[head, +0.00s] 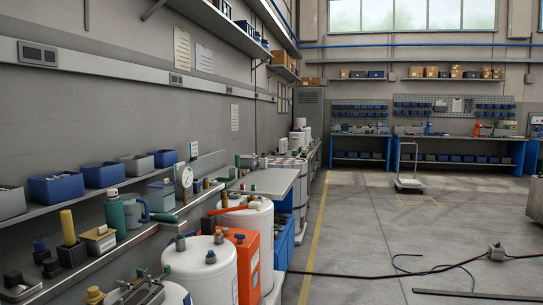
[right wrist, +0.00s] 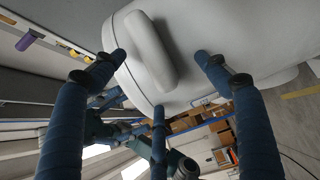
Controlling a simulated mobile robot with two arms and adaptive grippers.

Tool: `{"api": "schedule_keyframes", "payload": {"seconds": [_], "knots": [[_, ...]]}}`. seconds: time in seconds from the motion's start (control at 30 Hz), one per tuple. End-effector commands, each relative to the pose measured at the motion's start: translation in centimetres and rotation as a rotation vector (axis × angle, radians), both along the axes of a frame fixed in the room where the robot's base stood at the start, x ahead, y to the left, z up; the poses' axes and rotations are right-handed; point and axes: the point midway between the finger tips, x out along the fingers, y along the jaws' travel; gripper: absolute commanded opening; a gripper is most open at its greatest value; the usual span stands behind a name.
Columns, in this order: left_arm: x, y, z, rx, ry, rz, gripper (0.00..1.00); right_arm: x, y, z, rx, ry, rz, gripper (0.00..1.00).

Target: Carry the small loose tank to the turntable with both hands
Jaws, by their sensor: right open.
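In the right wrist view a white rounded tank (right wrist: 215,25) with a thick raised handle (right wrist: 150,50) fills the upper part. My right gripper (right wrist: 160,75) has its blue fingers spread open at either side of the handle. They overlap the tank in the picture; I cannot tell whether they touch it. In the head view white tanks (head: 201,268) (head: 250,221) and an orange tank (head: 244,270) stand along the left wall. I cannot tell which of these is the small loose one. No turntable is recognisable. Neither gripper shows in the head view.
A wall shelf (head: 100,187) with blue and grey bins runs along the left. A dark cable (head: 390,276) and a flat bar (head: 478,296) lie on the floor at right. A trolley (head: 408,184) stands farther back. The floor's middle is mostly clear.

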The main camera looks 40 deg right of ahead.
Motion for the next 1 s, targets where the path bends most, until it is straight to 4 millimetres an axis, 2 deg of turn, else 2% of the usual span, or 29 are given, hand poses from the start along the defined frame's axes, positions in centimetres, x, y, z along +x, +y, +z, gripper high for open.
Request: {"api": "schedule_keyframes", "payload": {"seconds": [0.23, 1.0], "knots": [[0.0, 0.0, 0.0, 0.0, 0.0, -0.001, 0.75, 0.0, -0.7, -0.1, -0.002, 0.001, -0.001, 0.74], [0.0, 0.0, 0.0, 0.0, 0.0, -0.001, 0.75, 0.0, -6.8, 0.0, -0.001, 0.001, -0.001, 0.74]]}}
